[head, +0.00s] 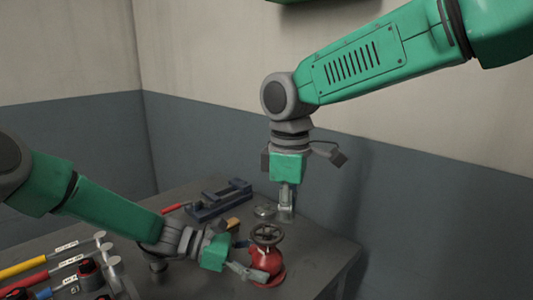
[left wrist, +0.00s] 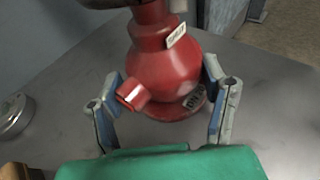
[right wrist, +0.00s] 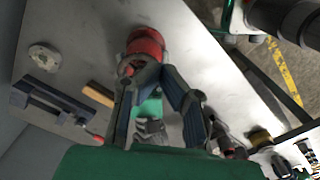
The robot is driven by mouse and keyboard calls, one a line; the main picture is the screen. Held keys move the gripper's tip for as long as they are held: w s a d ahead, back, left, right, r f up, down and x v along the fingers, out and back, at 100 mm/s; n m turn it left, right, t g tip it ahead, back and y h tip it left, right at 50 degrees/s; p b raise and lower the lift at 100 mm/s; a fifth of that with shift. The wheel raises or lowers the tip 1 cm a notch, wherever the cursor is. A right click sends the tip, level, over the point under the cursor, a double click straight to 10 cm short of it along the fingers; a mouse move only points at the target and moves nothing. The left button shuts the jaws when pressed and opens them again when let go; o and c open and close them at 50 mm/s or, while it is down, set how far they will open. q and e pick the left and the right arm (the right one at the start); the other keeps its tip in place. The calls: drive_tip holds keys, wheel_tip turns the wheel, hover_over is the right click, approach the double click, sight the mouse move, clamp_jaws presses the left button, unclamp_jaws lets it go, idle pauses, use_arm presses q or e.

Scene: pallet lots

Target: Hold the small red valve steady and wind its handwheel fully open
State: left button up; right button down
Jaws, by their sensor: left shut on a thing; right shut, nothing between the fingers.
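The small red valve (head: 268,262) stands upright on the grey bench near its right end, its dark handwheel (head: 267,233) on top. My left gripper (head: 256,272) is shut on the valve's body, low down. In the left wrist view the round red body (left wrist: 165,70) sits between the two fingers (left wrist: 165,100), with a short side stub and pale tags. The wheel is mostly out of that view.
A blue-grey vise-like tool (head: 220,202), a round metal piece (head: 265,210) and a wooden-coloured block (head: 233,224) lie behind the valve. Hammers with yellow (head: 22,266) and red handles lie at the bench's left. The bench's right corner (head: 335,255) is bare.

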sight(267, 235)
wheel_tip(267, 235, down, 6)
idle(0.5)
idle(0.5)
drive_tip(key=shift+w+d, duration=0.1)
drive_tip(key=shift+w, duration=0.25)
drive_tip(key=shift+w+d, duration=0.35)
drive_tip(key=shift+w, duration=1.25)
